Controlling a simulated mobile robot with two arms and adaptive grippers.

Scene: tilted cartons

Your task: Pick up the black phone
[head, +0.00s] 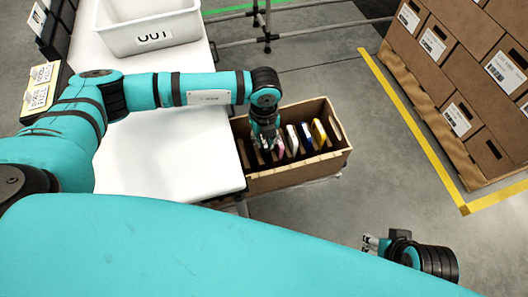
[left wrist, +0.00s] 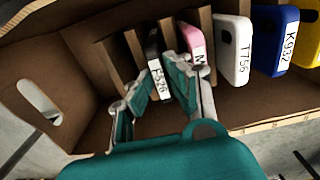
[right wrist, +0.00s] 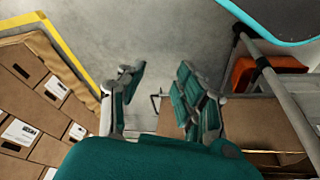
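The black phone (left wrist: 155,66) with a white label stands upright in a slot of the cardboard carton (head: 300,176), left of a pink phone (left wrist: 192,43) in the left wrist view. My left gripper (head: 266,143) reaches down into the carton. In the left wrist view the left gripper (left wrist: 160,80) is open, with one finger on each side of the black phone; I cannot tell whether either touches it. The right finger overlaps the pink phone. In the head view my gripper hides the black phone. My right gripper (head: 370,243) is open and empty over the floor, also in the right wrist view (right wrist: 155,85).
White (left wrist: 232,47), blue (left wrist: 276,38) and yellow (left wrist: 309,45) phones stand in slots to the right. A white table (head: 165,150) adjoins the carton and bears a white OUT bin (head: 150,38). Stacked boxes (head: 470,70) stand at right behind yellow floor tape.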

